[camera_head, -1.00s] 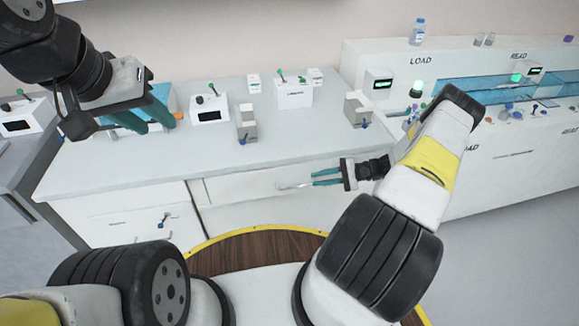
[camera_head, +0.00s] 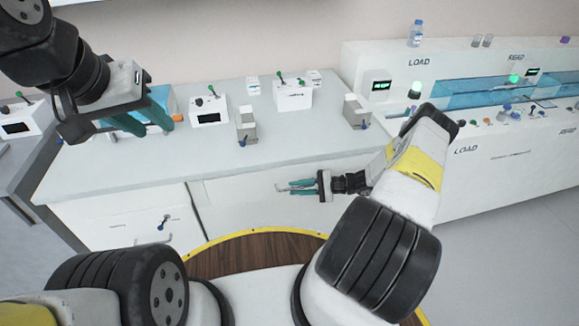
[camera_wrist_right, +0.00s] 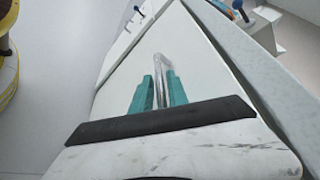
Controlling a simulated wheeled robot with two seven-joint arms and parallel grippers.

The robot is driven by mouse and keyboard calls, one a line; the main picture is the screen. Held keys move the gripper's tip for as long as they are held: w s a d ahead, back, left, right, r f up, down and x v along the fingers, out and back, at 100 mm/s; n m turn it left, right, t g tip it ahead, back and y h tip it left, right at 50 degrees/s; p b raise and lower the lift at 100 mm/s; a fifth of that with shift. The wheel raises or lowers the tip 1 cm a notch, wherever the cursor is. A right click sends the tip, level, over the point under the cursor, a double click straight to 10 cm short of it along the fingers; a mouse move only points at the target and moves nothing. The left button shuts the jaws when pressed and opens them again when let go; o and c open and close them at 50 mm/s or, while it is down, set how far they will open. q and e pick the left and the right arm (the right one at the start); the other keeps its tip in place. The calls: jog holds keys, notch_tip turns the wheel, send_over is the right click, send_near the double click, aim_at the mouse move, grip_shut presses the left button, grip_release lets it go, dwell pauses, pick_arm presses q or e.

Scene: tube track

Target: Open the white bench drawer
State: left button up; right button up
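The white bench drawer (camera_head: 235,193) is a plain white front under the bench top, and I see no clear gap around it. Its metal bar handle (camera_wrist_right: 161,72) lies between the teal fingers of my right gripper (camera_head: 290,187) in the right wrist view. These fingers are around the handle, close to it on both sides, and look still apart in the head view. Contact is hard to tell. My left gripper (camera_head: 146,117) is open and empty above the left part of the bench.
The bench top (camera_head: 200,160) carries white devices (camera_head: 208,110), small holders (camera_head: 246,125) and a blue box (camera_head: 168,98). Another drawer front with a handle (camera_head: 153,240) is at the left. A LOAD/READ station (camera_head: 480,150) stands at the right. Floor is free at the lower right.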

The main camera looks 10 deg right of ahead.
grip_shut()
dwell(1.4)
